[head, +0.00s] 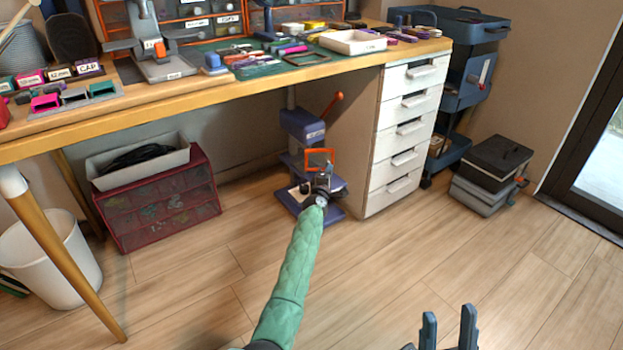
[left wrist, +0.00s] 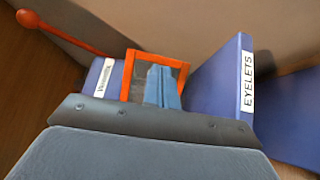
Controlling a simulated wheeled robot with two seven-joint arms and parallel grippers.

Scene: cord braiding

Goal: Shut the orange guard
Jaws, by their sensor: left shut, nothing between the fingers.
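The orange guard (head: 320,150) is a square frame on the purple eyelet press (head: 302,125), which stands on the floor under the bench. In the left wrist view the guard (left wrist: 165,57) fills the middle, with a see-through pane. My left gripper (head: 324,172) is shut and empty, right at the guard. Its blue fingers (left wrist: 161,75) overlap the frame's opening in the left wrist view; I cannot tell whether they touch it. The gripper hides the guard's lower part. My right gripper (head: 448,325) is open and empty at the bottom of the head view.
The press's orange lever (head: 333,104) sticks up beside its head; it also shows in the left wrist view (left wrist: 60,32). A white drawer unit (head: 408,130) stands close on the right. A red drawer box (head: 160,205) is on the left. The floor in front is clear.

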